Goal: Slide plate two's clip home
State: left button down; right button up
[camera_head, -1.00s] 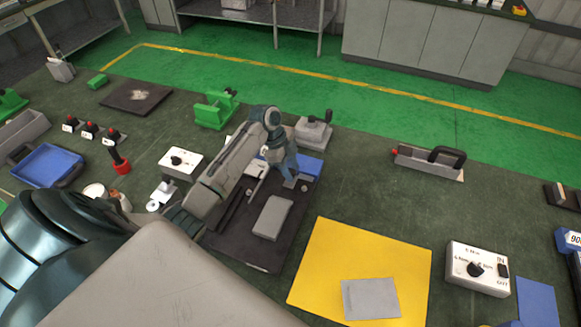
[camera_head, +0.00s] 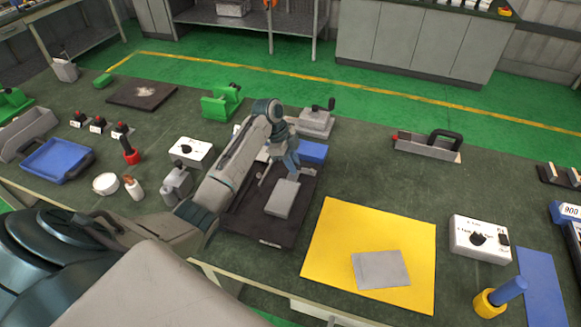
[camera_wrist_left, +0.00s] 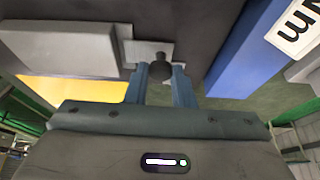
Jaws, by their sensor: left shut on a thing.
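My left gripper (camera_head: 293,172) reaches over a dark plate (camera_head: 262,228). In the left wrist view its two blue-grey fingers (camera_wrist_left: 160,78) are shut on a black knob (camera_wrist_left: 160,68). The knob stands on a small flat metal clip (camera_wrist_left: 130,50). A grey block (camera_head: 283,197) lies on the dark plate just in front of the gripper; it also shows at the left of the wrist view (camera_wrist_left: 60,48). A blue block (camera_head: 312,152) is behind and right of the fingers. In the head view the fingers mostly hide the clip. My right gripper is out of view.
A grey vise-like fixture (camera_head: 315,122) stands behind the blue block. A white knob box (camera_head: 191,151) is left of the arm. A yellow sheet (camera_head: 335,235) with a grey plate (camera_head: 381,269) lies to the right. The bench between the yellow sheet and the black-handled tool (camera_head: 428,146) is clear.

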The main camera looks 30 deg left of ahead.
pick_arm(q)
jog(key=shift+s+f, duration=0.1)
jog(key=c, duration=1.5)
grip_release()
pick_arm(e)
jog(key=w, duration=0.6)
pick_arm(q)
jog(key=shift+o, duration=1.2)
jog(key=shift+s, duration=0.1)
jog(key=shift+r, duration=0.3)
jog(key=b+v, duration=0.3)
jog(key=v, duration=0.7)
jog(key=shift+r+b, duration=0.2)
jog(key=shift+b, duration=0.1)
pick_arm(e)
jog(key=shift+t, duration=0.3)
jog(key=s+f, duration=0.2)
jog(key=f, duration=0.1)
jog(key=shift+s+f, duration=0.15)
pick_arm(q)
jog(key=shift+s+a, duration=0.1)
